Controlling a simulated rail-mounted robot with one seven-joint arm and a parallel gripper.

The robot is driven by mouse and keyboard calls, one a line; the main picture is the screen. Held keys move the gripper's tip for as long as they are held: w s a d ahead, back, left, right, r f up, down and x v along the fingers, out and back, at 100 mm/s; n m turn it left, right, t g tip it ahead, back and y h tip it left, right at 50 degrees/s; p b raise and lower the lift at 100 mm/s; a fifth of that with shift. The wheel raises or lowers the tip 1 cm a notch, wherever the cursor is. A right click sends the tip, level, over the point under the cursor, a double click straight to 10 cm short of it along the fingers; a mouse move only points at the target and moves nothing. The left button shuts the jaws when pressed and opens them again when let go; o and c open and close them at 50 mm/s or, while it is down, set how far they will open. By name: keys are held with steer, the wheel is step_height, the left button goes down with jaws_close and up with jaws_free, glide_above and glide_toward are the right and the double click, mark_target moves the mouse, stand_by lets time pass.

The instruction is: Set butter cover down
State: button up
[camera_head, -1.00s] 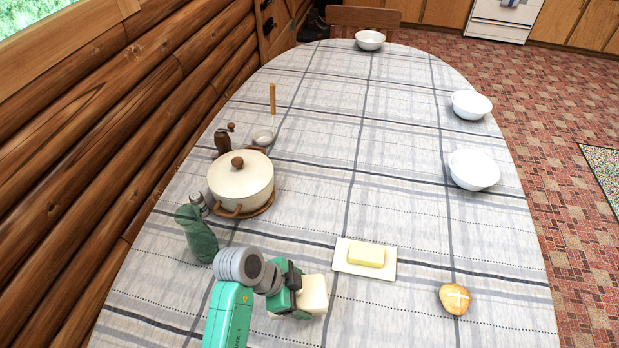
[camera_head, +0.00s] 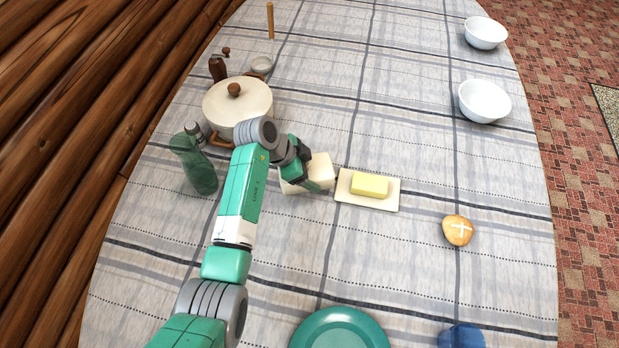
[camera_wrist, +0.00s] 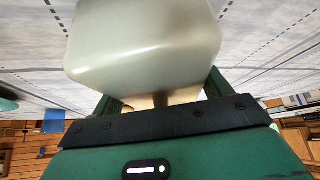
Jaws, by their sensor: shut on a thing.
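The butter cover (camera_head: 318,168) is a cream, rounded block-shaped lid. My gripper (camera_head: 306,174) is shut on it, and it sits just left of the butter dish. Whether the cover touches the table cannot be told for sure. In the wrist view the cover (camera_wrist: 145,45) fills the top middle, between the fingers of my gripper (camera_wrist: 160,100). The butter (camera_head: 369,185), a yellow block, lies uncovered on its pale rectangular dish (camera_head: 385,203).
Left of the cover are a lidded pot (camera_head: 235,108) and a green bottle (camera_head: 195,165). A bread roll (camera_head: 458,230) lies right of the dish. A teal plate (camera_head: 340,330) and a blue object (camera_head: 461,337) are at the front. White bowls (camera_head: 485,100) stand at right. Cloth below the dish is clear.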

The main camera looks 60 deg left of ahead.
steer(key=shift+f+b, duration=0.65)
steer(key=shift+f, duration=1.1)
steer(key=shift+f, duration=0.25)
steer(key=o, duration=1.1)
steer(key=shift+r, duration=0.1)
steer(key=shift+r, duration=0.25)
steer(key=p+v, duration=0.3)
steer(key=v, duration=0.9)
steer(key=shift+s+f+p, duration=0.1)
steer(key=shift+p, duration=0.2)
